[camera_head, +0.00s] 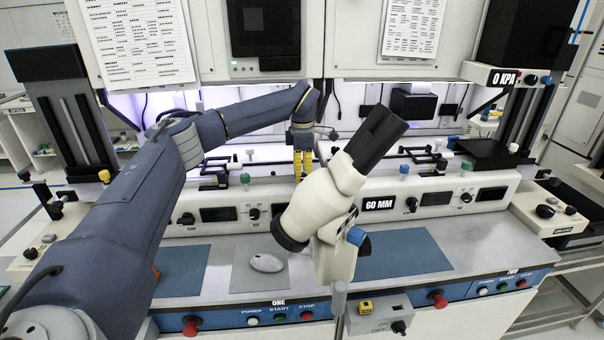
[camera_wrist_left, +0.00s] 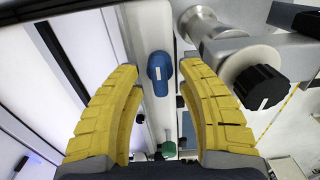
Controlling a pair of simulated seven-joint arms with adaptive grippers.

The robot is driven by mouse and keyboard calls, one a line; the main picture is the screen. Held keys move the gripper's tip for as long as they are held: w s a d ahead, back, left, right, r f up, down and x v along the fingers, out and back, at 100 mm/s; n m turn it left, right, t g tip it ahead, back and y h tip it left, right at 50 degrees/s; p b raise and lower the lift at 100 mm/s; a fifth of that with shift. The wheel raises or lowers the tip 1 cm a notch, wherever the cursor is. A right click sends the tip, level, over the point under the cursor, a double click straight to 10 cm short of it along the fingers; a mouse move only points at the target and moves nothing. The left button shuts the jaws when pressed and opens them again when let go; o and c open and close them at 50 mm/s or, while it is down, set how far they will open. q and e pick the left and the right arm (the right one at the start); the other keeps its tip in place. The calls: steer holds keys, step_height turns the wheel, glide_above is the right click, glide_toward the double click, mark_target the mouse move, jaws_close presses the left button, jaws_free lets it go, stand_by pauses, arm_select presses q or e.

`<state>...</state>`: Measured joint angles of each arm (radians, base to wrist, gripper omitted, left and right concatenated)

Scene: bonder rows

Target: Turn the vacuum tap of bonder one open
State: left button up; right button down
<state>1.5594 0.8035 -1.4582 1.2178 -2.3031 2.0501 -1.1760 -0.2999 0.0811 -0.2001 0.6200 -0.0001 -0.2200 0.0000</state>
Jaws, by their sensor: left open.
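My left gripper (camera_head: 303,172) hangs fingers-down over the console ledge of the bonder marked ONE (camera_head: 278,302), in the head view. Its yellow fingers are spread. In the left wrist view a blue tap (camera_wrist_left: 160,72) with a pale mark lies between the open fingers (camera_wrist_left: 162,85), with space on both sides. The gripper hides this tap in the head view. I cannot read a label on it. A green tap (camera_wrist_left: 168,148) shows lower in the wrist view and stands left of the gripper in the head view (camera_head: 244,178). My right gripper is not in view.
A white microscope head (camera_head: 322,205) stands just in front and right of the gripper. A black knob (camera_wrist_left: 262,87) on a metal arm is right of the fingers in the wrist view.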

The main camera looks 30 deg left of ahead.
arm_select(q)
steer(key=shift+f, duration=0.1)
steer(key=shift+c, duration=0.4)
jaws_close()
steer(key=shift+n, duration=0.3)
steer(key=n, duration=0.3)
steer(key=shift+n, duration=0.4)
steer(key=n, duration=0.4)
steer(key=shift+n, duration=0.3)
steer(key=n, duration=0.4)
steer(key=shift+n, duration=2.4)
